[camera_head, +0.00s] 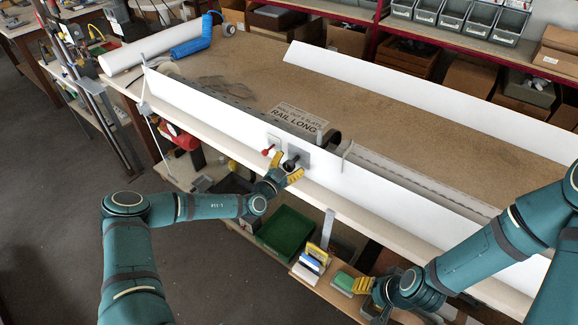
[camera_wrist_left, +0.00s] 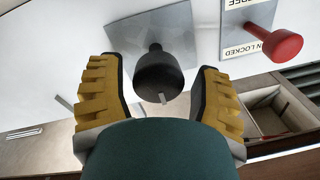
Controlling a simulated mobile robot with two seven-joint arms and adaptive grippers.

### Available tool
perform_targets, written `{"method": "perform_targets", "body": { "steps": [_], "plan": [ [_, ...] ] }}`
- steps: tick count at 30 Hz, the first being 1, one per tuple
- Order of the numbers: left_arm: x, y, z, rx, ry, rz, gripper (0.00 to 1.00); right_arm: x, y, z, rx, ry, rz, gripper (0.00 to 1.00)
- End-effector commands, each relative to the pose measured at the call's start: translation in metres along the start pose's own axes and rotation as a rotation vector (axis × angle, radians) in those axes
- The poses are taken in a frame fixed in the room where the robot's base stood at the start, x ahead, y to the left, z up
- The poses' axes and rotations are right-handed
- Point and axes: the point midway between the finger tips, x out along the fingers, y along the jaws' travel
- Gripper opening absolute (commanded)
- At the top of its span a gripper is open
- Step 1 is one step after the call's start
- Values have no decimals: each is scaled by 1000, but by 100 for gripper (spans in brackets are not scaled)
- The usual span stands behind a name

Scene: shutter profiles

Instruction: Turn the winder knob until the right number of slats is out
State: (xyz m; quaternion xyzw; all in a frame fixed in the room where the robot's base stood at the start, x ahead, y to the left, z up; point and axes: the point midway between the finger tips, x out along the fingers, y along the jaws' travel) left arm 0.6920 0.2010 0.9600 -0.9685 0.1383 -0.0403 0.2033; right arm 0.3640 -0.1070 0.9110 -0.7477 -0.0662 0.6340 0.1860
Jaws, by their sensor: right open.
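The black winder knob (camera_head: 290,163) sits on a grey plate (camera_head: 297,153) on the white front board. In the left wrist view the knob (camera_wrist_left: 160,75) is between the two yellow fingers of my left gripper (camera_wrist_left: 157,95), with a gap on each side. My left gripper (camera_head: 287,169) is open around the knob. A red lever (camera_head: 268,152) is left of the knob; it also shows in the left wrist view (camera_wrist_left: 285,45). My right gripper (camera_head: 364,285) is open, low at the right.
A long white board (camera_head: 420,98) runs along the back of the brown bench top (camera_head: 355,120). A grey rail (camera_head: 410,180) lies behind the front board at right. A green crate (camera_head: 285,232) and small boxes (camera_head: 312,260) are below the bench, near my right gripper.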

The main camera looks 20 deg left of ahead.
Motion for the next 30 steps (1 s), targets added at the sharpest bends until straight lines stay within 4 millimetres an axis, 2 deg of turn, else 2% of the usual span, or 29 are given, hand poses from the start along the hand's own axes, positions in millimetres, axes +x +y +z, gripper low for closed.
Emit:
{"method": "perform_targets", "body": {
  "steps": [10, 14, 24, 30],
  "plan": [
    [-3, 1, 3, 1, -6, 3, 75, 0, 0, 0, 0, 0, 0, 47],
    [-13, 1, 4, 1, -7, 5, 75, 0, 0, 0, 0, 0, 0, 47],
    [-79, 1, 3, 0, -8, 4, 75, 0, 0, 0, 0, 0, 0, 47],
    [-109, 1, 2, 0, -6, 3, 75, 0, 0, 0, 0, 0, 0, 47]
  ]
}}
